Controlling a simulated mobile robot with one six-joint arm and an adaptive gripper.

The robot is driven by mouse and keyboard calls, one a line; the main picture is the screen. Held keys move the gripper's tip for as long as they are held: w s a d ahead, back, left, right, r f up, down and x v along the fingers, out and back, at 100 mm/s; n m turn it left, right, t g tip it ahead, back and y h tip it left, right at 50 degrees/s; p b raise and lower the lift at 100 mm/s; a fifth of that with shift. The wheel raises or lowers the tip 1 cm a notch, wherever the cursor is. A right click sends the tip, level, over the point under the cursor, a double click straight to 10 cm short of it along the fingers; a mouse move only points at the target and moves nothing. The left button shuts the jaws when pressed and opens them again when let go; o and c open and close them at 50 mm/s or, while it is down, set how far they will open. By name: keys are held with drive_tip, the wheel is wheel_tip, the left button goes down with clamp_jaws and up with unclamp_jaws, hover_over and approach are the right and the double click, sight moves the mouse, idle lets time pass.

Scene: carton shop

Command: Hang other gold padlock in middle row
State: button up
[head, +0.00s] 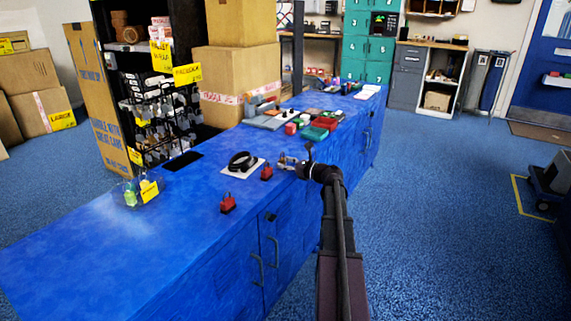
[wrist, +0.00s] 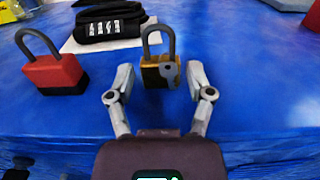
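A gold padlock (wrist: 158,72) with a grey shackle and a grey key-shaped mark stands upright on the blue counter in the wrist view. My gripper (wrist: 161,88) is open, its two fingers on either side of the padlock's body with gaps visible. In the head view my gripper (head: 287,162) is low over the counter's right edge; the padlock is hard to make out there. A black display rack (head: 158,100) with hanging goods in rows stands behind the counter. Its small items are too blurred to tell apart.
A red padlock (wrist: 55,72) stands left of my gripper; another red padlock (head: 228,204) is nearer. A black strapped item (head: 242,161) lies on a white sheet.

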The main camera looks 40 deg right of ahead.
drive_tip(key=c, duration=0.6)
drive_tip(key=shift+s+d+r+p, duration=0.1)
drive_tip(key=shift+s+r+p, duration=0.1)
drive_tip(key=shift+r+p, duration=0.85)
drive_tip(key=shift+s, duration=0.1)
idle(0.4)
drive_tip(key=shift+v, duration=4.15)
